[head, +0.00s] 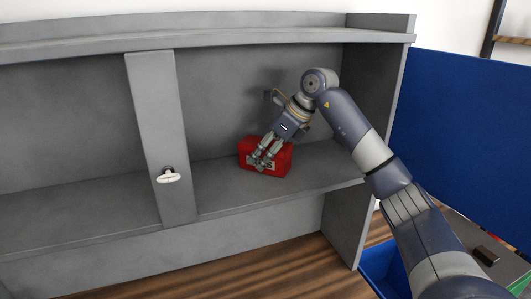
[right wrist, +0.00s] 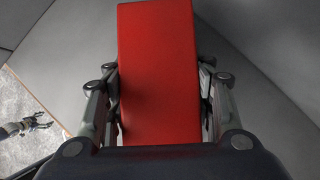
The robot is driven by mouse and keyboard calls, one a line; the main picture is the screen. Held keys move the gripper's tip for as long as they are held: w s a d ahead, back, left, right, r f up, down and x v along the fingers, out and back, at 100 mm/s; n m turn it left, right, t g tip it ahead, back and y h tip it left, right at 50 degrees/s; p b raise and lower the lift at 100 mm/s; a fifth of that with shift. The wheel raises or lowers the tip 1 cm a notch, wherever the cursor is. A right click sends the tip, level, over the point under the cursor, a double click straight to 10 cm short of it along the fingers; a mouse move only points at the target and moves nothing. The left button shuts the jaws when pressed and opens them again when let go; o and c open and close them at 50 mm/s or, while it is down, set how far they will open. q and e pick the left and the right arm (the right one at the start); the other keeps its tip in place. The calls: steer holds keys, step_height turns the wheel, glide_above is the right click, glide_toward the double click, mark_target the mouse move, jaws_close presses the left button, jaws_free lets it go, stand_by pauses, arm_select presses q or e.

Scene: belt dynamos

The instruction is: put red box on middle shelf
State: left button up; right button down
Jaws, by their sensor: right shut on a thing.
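My right gripper (head: 262,163) reaches in from the upper right and is shut on the box. In the right wrist view the plain red face of the box (right wrist: 158,70) lies between the two fingers. A small dark gripper, apparently my left one (right wrist: 32,124), shows at the left edge of that view, its jaws too small to judge.
A grey upright (head: 160,110) with a white fitting (head: 168,177) bounds the bay on the left. A side panel (head: 375,95) closes the right. A grey top board (head: 230,40) runs above. A blue panel (head: 465,130) and a blue bin (head: 383,267) stand at the right. The shelf left of the box is clear.

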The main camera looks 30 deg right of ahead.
steer(key=c, duration=0.7)
jaws_free()
steer(key=shift+f, duration=0.1)
steer(key=shift+s, duration=0.1)
steer(key=shift+r, duration=0.25)
steer(key=shift+s+d+r, duration=0.1)
steer(key=shift+d+r, duration=0.1)
steer(key=shift+r, duration=0.05)
steer(key=b+v, duration=0.2)
steer(key=v, duration=0.2)
steer(key=shift+s+d+r, duration=0.1)
steer(key=shift+r, duration=0.05)
steer(key=s+d+b, duration=0.1)
steer(key=s+d, duration=0.1)
steer(key=s, duration=0.1)
steer(key=s+d+b, duration=0.1)
steer(key=s+b, duration=0.1)
steer(key=s, duration=0.1)
steer(key=s+d+b, duration=0.2)
steer(key=s, duration=0.1)
steer(key=shift+d+f, duration=0.25)
steer(key=shift+d, duration=0.05)
steer(key=shift+s+d+r, duration=0.15)
steer(key=shift+s+d, duration=0.05)
steer(key=shift+s, duration=0.4)
